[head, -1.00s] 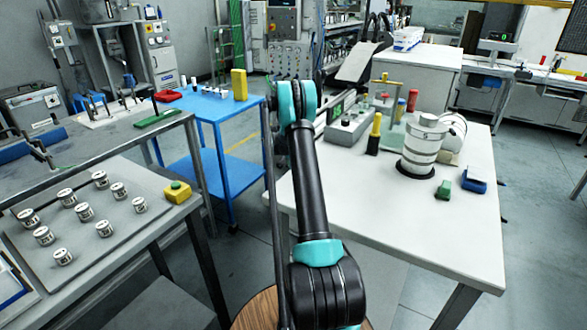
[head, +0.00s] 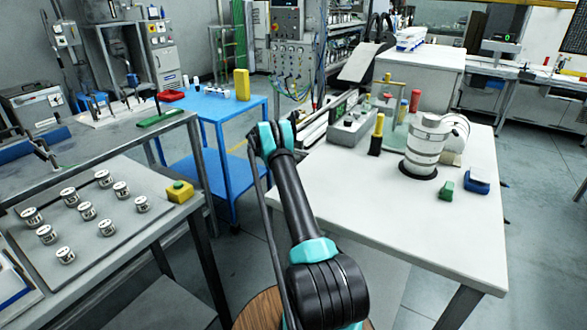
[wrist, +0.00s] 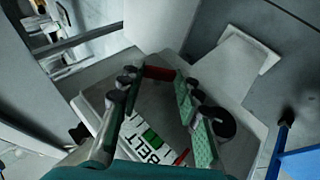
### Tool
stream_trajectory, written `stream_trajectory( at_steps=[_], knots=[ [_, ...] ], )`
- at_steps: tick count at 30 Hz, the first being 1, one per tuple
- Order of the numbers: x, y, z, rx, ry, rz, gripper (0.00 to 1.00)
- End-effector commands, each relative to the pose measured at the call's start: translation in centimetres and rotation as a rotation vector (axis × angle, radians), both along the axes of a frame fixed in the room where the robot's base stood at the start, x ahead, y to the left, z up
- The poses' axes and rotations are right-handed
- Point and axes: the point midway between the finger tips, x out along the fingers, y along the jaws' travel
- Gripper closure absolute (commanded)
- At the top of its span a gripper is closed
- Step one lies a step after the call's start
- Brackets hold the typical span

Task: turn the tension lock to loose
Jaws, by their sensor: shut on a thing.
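In the wrist view my gripper (wrist: 158,82) has its two fingers on either side of a short red bar (wrist: 158,72), which looks like the handle of the tension lock. The fingertips are shut on it. Below it, between the fingers, is a white plate (wrist: 152,143) marked "BELT", with a green patch and a red mark near its lower right. The lock's base is partly hidden by the fingers. In the head view my arm hides the gripper and the lock.
A blue cart (head: 215,105) stands behind my arm. Several small cans sit on a grey tray (head: 110,240) at left.

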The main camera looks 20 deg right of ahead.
Motion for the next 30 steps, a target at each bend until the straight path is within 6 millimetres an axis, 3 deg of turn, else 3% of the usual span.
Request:
stream_trajectory(
  at_steps=[10, 26, 27, 30],
  knots=[
    [0.26, 0.16, -0.25, -0.076, 0.097, 0.001, 0.95],
    [0.28, 0.17, -0.30, -0.087, 0.111, 0.002, 0.95],
    [0.29, 0.17, -0.30, -0.087, 0.111, 0.002, 0.61],
    [0.28, 0.17, -0.30, -0.087, 0.111, 0.001, 0.49]
  ],
)
